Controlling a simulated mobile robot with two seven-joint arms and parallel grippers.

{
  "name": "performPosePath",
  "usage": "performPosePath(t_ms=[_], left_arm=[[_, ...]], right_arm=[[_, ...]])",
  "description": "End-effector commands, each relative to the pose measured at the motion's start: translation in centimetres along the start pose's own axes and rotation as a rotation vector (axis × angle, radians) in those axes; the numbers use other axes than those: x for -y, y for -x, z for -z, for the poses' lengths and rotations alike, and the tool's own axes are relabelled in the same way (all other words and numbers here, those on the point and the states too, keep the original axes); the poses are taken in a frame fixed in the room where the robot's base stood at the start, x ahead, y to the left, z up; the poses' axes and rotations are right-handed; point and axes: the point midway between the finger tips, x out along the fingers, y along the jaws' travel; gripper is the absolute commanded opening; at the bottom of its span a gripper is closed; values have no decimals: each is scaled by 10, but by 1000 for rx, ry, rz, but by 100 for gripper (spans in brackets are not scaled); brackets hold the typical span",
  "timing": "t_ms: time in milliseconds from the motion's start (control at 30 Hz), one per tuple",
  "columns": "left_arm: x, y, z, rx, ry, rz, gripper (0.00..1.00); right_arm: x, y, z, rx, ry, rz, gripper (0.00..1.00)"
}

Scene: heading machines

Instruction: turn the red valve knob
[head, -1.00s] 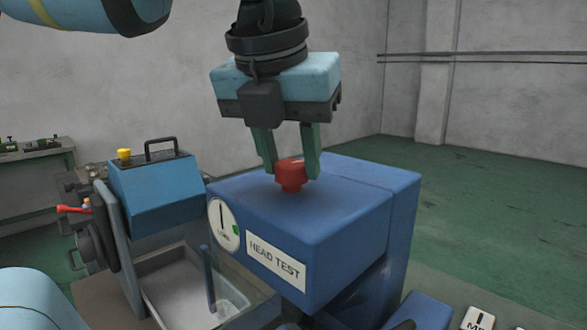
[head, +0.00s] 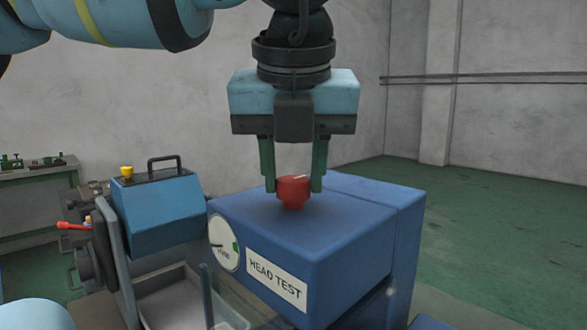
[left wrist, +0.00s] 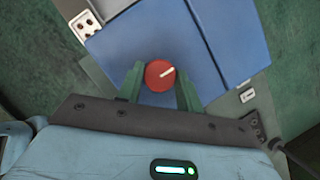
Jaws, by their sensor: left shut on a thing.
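The red valve knob (head: 293,191) stands on top of the blue "HEAD TEST" box (head: 330,225). My left gripper (head: 293,188) points straight down over it, its green fingers on either side, shut on the knob. In the left wrist view the knob (left wrist: 160,75) sits between the fingertips, and a white mark on its top points to the upper right. A round gauge (head: 224,243) is on the box's front; its needle lies toward the lower left, near level. My right gripper is not in view.
A blue machine unit (head: 155,210) with a black handle and yellow knob stands to the left, with a red-handled lever (head: 73,226) beside it. A workbench (head: 40,170) stands far left. Green floor is clear at right.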

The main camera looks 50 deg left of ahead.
Motion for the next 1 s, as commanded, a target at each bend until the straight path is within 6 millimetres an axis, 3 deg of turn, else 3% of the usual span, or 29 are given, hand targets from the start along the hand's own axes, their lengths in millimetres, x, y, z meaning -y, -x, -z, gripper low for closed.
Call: performPosePath(t_ms=[167,200,367,700,1000], left_arm=[[0,0,0,0,2,0,13],[0,0,0,-1,1,0,37],[0,0,0,0,1,0,58],[0,3,0,0,0,1,58],[0,46,-1,0,-1,3,58]], right_arm=[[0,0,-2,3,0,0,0],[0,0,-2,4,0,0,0],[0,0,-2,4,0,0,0],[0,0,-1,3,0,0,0],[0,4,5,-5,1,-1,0]])
